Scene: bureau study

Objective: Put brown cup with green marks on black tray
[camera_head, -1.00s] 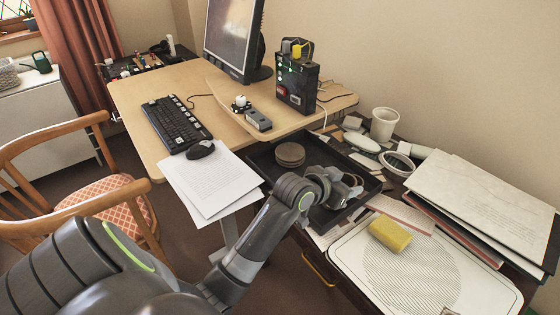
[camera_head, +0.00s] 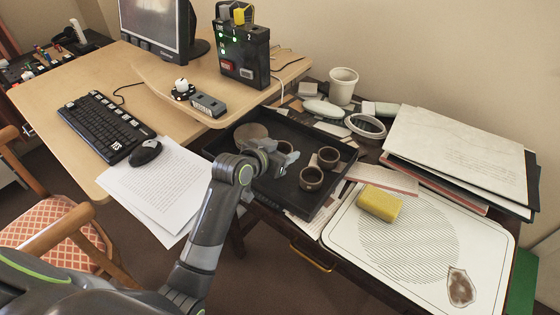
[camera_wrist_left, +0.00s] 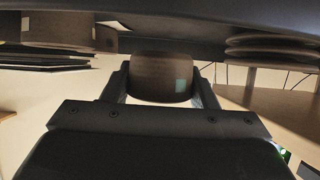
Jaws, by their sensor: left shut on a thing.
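The black tray (camera_head: 284,188) lies at the desk corner in the head view. My left gripper (camera_head: 284,158) is low over its middle. It is shut on a brown cup with a pale green mark (camera_wrist_left: 160,78), seen between its fingers in the wrist view. In the head view that cup is mostly hidden by the gripper. The tray surface is close to the cup in the wrist view; I cannot tell whether they touch. Two other brown cups (camera_head: 311,179) (camera_head: 329,157) stand in the tray, right of my gripper. My right gripper is not in view.
A stack of brown discs (camera_head: 250,132) is at the tray's back left. Behind the tray are a white cup (camera_head: 343,85) and a round dish (camera_head: 366,127). A yellow sponge (camera_head: 380,203) lies on the white board (camera_head: 345,225) at right. Papers (camera_head: 150,190) lie left.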

